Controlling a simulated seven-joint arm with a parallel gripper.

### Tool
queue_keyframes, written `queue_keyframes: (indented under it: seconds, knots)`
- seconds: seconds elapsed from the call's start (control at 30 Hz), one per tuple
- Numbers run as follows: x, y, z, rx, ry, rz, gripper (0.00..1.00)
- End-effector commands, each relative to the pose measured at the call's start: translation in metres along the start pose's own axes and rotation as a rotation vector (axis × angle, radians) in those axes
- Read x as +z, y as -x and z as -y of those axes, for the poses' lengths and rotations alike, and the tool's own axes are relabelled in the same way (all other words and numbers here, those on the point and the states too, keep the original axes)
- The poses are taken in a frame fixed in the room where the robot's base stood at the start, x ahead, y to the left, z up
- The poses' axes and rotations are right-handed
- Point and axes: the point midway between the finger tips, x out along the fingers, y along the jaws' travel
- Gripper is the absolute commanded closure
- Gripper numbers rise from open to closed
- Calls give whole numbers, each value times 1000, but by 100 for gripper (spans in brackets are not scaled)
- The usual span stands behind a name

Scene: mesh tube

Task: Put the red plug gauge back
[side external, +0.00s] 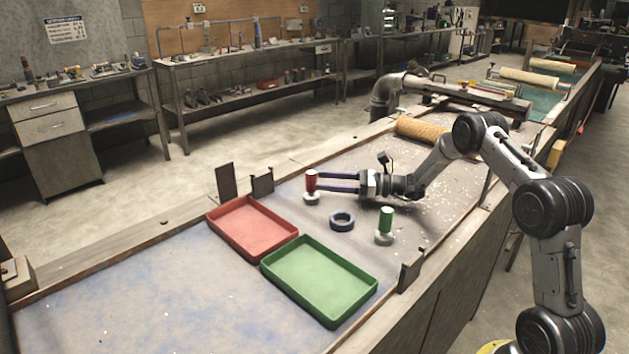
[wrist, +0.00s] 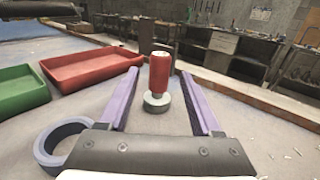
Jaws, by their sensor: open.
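The red plug gauge (side external: 311,182) stands upright on the bench with a grey round foot under its red handle. It also shows in the middle of the wrist view (wrist: 159,73). My gripper (side external: 320,182) is open and reaches level toward it, one finger on each side of the handle. In the wrist view there are gaps between the handle and both fingers. The red tray (side external: 251,228) is empty and lies left of the gauge in the side view. It also shows at the left of the wrist view (wrist: 95,69).
A green plug gauge (side external: 387,219) stands upright on a pale foot to the right. A dark blue-grey ring (side external: 342,221) lies between the two gauges. An empty green tray (side external: 318,279) sits beside the red one. Two dark upright plates (side external: 227,181) stand at the bench's far edge.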

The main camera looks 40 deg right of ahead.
Motion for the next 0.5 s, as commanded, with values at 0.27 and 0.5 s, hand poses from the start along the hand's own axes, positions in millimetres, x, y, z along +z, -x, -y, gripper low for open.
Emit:
queue_keyframes:
  seconds: [0.27,0.5]
  knots:
    - [0,55,0,-3,0,1,34]
    - [0,75,0,0,0,0,34]
